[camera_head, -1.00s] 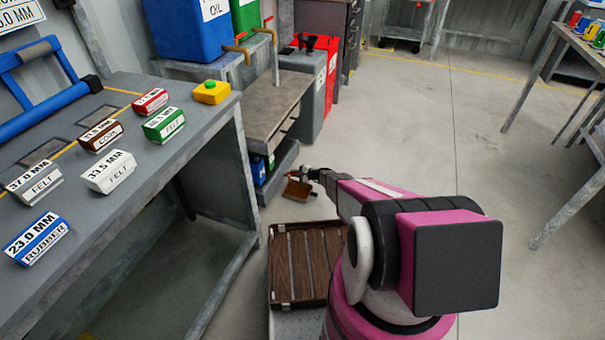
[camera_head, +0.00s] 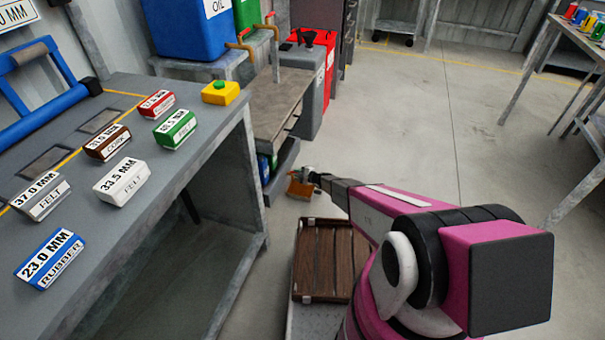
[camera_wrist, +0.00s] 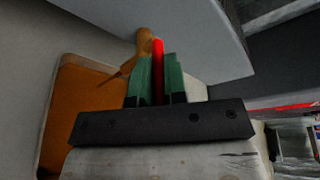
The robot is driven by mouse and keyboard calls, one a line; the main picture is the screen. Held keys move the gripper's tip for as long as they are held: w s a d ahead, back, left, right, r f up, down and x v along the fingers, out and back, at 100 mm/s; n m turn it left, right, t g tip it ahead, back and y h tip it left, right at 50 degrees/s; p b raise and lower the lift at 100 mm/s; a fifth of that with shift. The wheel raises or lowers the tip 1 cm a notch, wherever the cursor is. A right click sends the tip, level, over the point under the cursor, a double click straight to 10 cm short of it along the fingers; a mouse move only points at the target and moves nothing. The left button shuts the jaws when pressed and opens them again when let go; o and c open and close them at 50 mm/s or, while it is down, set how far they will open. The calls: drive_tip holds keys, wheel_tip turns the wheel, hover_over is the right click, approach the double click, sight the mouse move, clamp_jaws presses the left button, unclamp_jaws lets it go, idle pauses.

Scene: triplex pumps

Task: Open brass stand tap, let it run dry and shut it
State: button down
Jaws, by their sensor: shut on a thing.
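My gripper (camera_head: 309,178) is low, beside the shelf under the small bench. In the wrist view its green fingers (camera_wrist: 158,78) are shut on an upright red bar (camera_wrist: 158,62). A brass-coloured tap part (camera_wrist: 143,45) shows just behind the bar, under a grey overhang. It looks like the brass stand tap with a red lever, but most of it is hidden, and I cannot see any flow.
A blue oil tank (camera_head: 190,30) and a green tank (camera_head: 250,15) with brass taps stand behind. The grey workbench (camera_head: 190,140) with labelled boxes is at left. A slatted brown tray (camera_head: 330,258) lies near my base.

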drive_tip(key=shift+d, duration=0.1)
drive_tip(key=c, duration=1.2)
unclamp_jaws()
drive_tip(key=shift+o, duration=0.2)
